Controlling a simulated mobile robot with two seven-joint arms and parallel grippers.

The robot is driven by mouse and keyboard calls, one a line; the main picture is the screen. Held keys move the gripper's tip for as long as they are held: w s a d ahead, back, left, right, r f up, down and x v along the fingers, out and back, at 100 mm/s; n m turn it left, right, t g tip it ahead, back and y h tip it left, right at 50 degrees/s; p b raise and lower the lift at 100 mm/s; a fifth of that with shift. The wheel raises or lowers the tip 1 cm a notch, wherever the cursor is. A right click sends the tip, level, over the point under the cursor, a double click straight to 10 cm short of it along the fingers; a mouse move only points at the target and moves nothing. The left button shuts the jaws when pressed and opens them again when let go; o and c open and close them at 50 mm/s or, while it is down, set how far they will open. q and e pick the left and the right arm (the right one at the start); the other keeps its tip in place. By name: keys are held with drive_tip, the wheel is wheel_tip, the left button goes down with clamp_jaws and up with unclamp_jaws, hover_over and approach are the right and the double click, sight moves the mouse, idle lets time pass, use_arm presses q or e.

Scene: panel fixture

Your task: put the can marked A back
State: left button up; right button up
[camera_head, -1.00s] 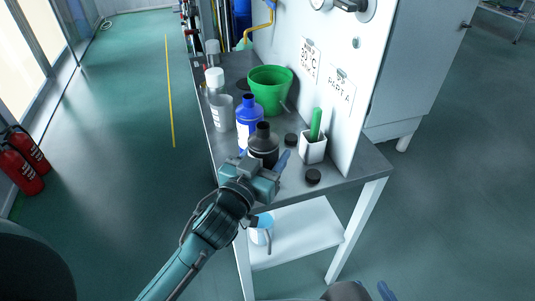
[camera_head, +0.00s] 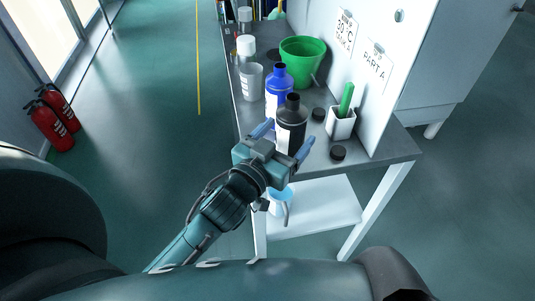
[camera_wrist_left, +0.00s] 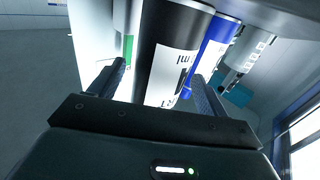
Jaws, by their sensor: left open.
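A black can with a white label (camera_head: 291,125) stands upright near the front end of the grey bench. In the left wrist view its label (camera_wrist_left: 172,75) is cut off; "RT" and "ml" show, but I cannot read a letter A. My left gripper (camera_head: 288,134) is open, with one blue finger on each side of the can's lower part. In the left wrist view the can stands between the fingers (camera_wrist_left: 158,75), and I see no clear contact. A sign reading "PART A" (camera_head: 377,66) hangs on the white panel. My right gripper is not in view.
A blue bottle (camera_head: 278,91) stands just behind the black can.

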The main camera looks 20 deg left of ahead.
use_arm(q)
drive_tip(key=s+a, duration=0.1)
drive_tip(key=s, duration=0.7)
drive_tip(key=shift+a+b, duration=0.3)
